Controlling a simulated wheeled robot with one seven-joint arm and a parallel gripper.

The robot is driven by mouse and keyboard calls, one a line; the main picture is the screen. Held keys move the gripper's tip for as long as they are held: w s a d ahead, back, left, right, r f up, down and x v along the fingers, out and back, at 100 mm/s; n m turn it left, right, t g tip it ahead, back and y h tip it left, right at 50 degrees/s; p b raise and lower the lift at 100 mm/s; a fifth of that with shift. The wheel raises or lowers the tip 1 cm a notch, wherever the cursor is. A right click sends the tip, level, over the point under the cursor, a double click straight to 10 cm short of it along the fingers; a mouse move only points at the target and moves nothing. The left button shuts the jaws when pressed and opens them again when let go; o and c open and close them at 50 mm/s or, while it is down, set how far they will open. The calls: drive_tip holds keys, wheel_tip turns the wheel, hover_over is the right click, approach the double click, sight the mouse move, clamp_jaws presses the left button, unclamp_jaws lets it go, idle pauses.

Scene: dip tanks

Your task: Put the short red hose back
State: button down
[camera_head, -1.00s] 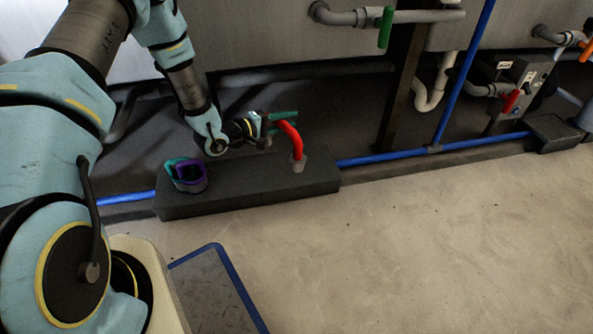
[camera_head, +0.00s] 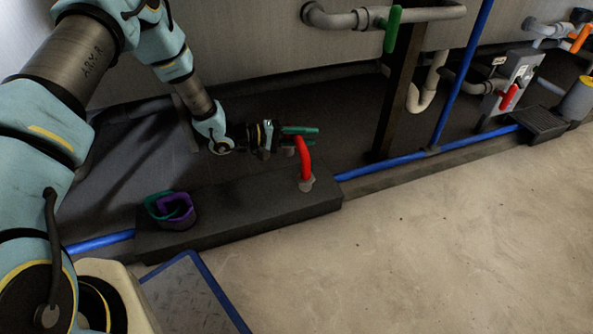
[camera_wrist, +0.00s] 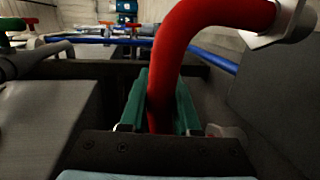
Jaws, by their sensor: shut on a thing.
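The short red hose (camera_head: 305,158) is a bent red tube with a grey fitting (camera_head: 306,184) at its lower end, in front of the dark block's (camera_head: 240,210) right part. I cannot tell whether the fitting touches the block. My gripper (camera_head: 300,131) has green fingers and is shut on the hose near its upper end. In the wrist view the red hose (camera_wrist: 195,35) rises between the fingers (camera_wrist: 160,105) and bends right to a pale hex fitting (camera_wrist: 285,22). The hose's other end is hidden by my gripper.
Teal and purple curved pieces (camera_head: 172,208) stand on the block's left part. A blue pipe (camera_head: 385,163) runs along the floor edge, with an upright blue pipe (camera_head: 462,75) beside a dark post (camera_head: 398,100). Grey pipework with a green handle (camera_head: 392,30) hangs above. The floor at right is clear.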

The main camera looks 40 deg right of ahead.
wheel_tip(320, 180, down, 8)
drive_tip(key=b, duration=0.3)
drive_tip(key=shift+f+b, duration=0.2)
drive_tip(key=shift+b, duration=0.2)
drive_tip(key=shift+f, duration=0.15)
drive_tip(key=c, duration=0.6)
unclamp_jaws()
drive_tip(key=p+v, duration=0.4)
drive_tip(key=v, duration=0.8)
